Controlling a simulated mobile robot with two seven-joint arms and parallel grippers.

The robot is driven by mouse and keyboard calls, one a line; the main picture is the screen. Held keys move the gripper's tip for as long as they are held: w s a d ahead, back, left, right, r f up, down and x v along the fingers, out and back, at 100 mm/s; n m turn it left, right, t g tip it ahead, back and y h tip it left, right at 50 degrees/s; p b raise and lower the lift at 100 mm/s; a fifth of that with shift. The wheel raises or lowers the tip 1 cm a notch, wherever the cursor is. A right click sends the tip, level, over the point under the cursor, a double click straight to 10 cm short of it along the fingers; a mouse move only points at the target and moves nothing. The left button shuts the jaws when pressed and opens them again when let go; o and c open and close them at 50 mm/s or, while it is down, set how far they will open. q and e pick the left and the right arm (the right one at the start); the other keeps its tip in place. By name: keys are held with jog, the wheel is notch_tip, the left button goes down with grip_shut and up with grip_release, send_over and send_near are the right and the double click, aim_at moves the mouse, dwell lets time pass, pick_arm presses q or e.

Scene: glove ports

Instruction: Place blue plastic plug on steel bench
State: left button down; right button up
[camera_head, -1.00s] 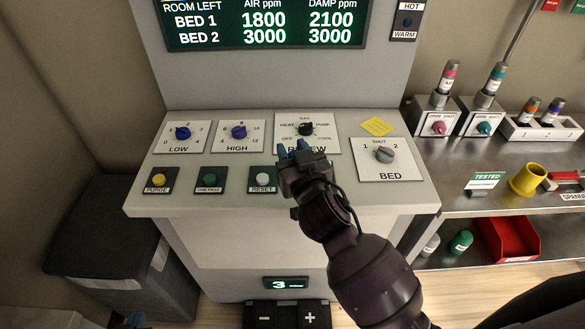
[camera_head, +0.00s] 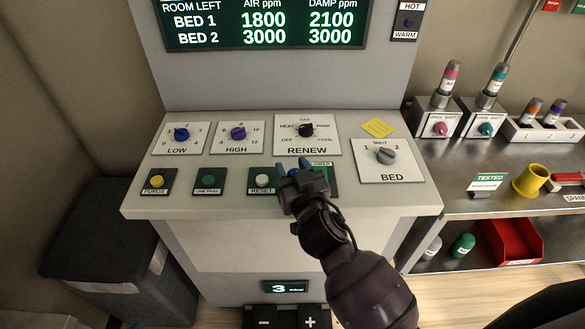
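My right gripper (camera_head: 292,170) is over the front row of buttons on the white console, at the right edge of the RESET plate. Its fingertips are blue, and it covers part of the plate to the right of RESET. Something blue shows between the fingertips. I cannot tell whether it is a held plug or part of the gripper or console. I cannot make out a blue plastic plug for certain anywhere else. The steel bench (camera_head: 455,202) stands to the right of the console. My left gripper is not in view.
The bench holds a yellow cup (camera_head: 529,182), a TESTED sign (camera_head: 488,182) and valve boxes with bottles (camera_head: 438,122). On the shelf below are a green capped bottle (camera_head: 462,245) and a red bin (camera_head: 512,241). The console (camera_head: 220,160) has several knobs. A grey bin (camera_head: 110,245) stands left.

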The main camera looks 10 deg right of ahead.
jog(key=shift+o, duration=1.2)
jog(key=shift+r, duration=0.15)
jog(key=shift+s, duration=0.1)
jog(key=s+d+b, duration=0.1)
jog(key=s, duration=1)
jog(key=shift+s+d, duration=0.2)
jog(key=shift+s, duration=0.15)
jog(key=s+d+f+g, duration=0.1)
jog(key=d+f, duration=0.3)
jog(key=f, duration=0.2)
jog(key=s+d+f+g+h, duration=0.1)
jog(key=s+d+f+g, duration=0.1)
jog(key=d+f, duration=0.2)
notch_tip(320, 180, down, 3)
jog(key=shift+r+g, duration=0.2)
jog(key=shift+g, duration=0.1)
jog(key=shift+o, duration=0.6)
jog(key=s+d+f+g+h, duration=0.1)
jog(key=s+d+f+g, duration=0.1)
jog(key=s+d+f, duration=0.3)
notch_tip(320, 180, down, 4)
jog(key=d, duration=0.3)
jog(key=shift+s+r+g, duration=0.25)
jog(key=shift+g, duration=0.05)
